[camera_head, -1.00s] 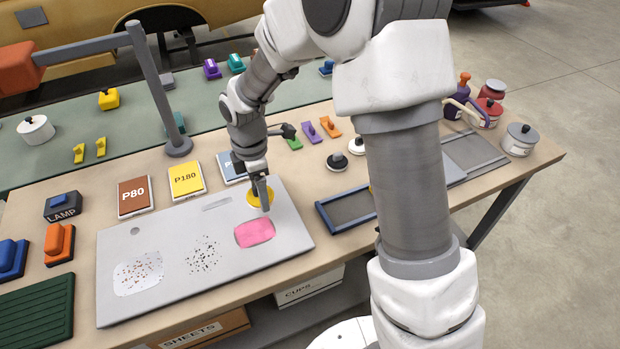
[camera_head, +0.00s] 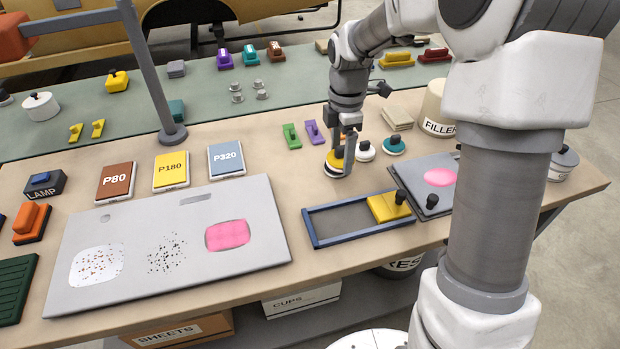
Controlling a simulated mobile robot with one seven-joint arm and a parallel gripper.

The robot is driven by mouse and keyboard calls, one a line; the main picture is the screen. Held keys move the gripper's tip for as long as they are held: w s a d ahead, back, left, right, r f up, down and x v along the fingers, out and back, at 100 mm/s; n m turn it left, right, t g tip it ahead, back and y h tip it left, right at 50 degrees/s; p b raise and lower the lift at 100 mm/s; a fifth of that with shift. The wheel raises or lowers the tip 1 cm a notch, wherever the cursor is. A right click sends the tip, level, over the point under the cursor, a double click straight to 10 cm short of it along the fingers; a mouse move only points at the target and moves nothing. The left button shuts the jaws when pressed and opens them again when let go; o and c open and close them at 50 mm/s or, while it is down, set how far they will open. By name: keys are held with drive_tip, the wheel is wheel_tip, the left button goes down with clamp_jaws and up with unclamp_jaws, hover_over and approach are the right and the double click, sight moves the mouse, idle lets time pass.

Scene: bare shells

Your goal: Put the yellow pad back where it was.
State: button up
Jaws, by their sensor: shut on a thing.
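The round yellow pad (camera_head: 333,166) has a dark knob on top and a pale lower edge. My gripper (camera_head: 343,155) is shut on it, with one finger in front of the pad. The pad is at the left end of a row of round pads, beside a white one (camera_head: 365,152) and a teal one (camera_head: 394,146). I cannot tell whether its underside touches the bench. A different yellow block (camera_head: 388,207) with a black knob sits at the right end of the blue-framed tray (camera_head: 318,227).
The grey panel (camera_head: 130,270) with speckled patches and a pink patch (camera_head: 227,235) lies at left. Green (camera_head: 291,136) and purple (camera_head: 315,133) blocks stand close behind my gripper. A white FILLER tub (camera_head: 438,110) stands at right. Bare bench lies between panel and gripper.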

drive_tip(key=shift+w+d, duration=0.2)
drive_tip(key=shift+d, duration=0.3)
hover_over(302, 178)
wheel_tip(302, 178, down, 7)
drive_tip(key=shift+f+b, duration=0.1)
drive_tip(key=shift+b, duration=0.35)
drive_tip(key=shift+f, duration=1.85)
drive_tip(key=shift+f+b, duration=0.2)
drive_tip(key=shift+b, duration=0.15)
drive_tip(key=o, duration=1.3)
wheel_tip(302, 178, up, 13)
drive_tip(key=shift+f+p, duration=0.2)
drive_tip(key=shift+p, duration=0.65)
